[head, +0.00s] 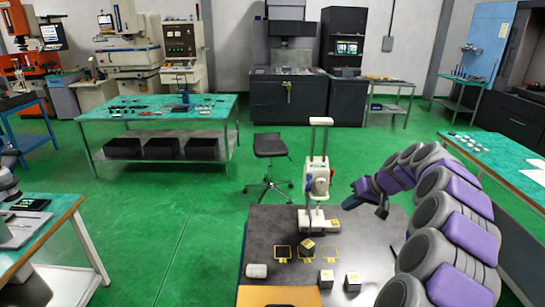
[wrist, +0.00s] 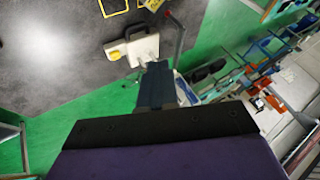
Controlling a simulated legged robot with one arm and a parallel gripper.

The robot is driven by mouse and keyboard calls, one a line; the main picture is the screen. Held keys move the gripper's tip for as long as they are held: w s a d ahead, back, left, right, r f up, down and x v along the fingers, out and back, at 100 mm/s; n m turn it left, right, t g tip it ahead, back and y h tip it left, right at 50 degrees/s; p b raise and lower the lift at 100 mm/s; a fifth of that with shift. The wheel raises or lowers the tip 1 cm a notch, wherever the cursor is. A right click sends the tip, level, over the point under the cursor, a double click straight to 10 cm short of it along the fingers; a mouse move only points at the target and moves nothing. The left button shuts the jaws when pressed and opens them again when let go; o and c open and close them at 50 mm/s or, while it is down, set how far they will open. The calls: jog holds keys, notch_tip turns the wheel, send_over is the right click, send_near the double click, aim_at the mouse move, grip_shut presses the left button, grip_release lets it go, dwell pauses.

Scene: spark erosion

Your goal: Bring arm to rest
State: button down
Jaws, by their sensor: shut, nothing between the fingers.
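My gripper (head: 350,203) is at the end of my purple and grey arm, which arches in from the right above the dark table (head: 262,225). The gripper points left and slightly down, just right of a white upright device (head: 318,180). The gripper is shut and empty. In the wrist view its dark fingers (wrist: 156,80) are together, and the device's white base (wrist: 133,48) shows beyond them. I cannot tell the exact gap between gripper and device.
Small cubes (head: 326,279) stand on the dark table, one by the yellow-outlined squares (head: 283,253). A white cylinder (head: 257,270) lies at left. A stool (head: 270,150) stands behind. A green-topped bench (head: 150,106) is back left, another (head: 500,160) at right.

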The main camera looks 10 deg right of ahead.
jog(key=s+a+r+n+g, duration=0.1)
jog(key=s+a+r+g, duration=0.1)
jog(key=s+a, duration=0.8)
jog(key=s+a+r+n+g, duration=0.2)
jog(key=s+a, duration=0.3)
jog(key=a, duration=1)
jog(key=s+f+g+h, duration=0.1)
jog(key=s+f+h, duration=0.1)
jog(key=s, duration=1.2)
jog(key=s+d+f+m+g+h, duration=0.1)
jog(key=s+f, duration=0.3)
jog(key=s, duration=1.1)
jog(key=shift+f+m+g+h, duration=0.3)
jog(key=shift+f+g+h, duration=0.05)
jog(key=shift+g+h, duration=0.45)
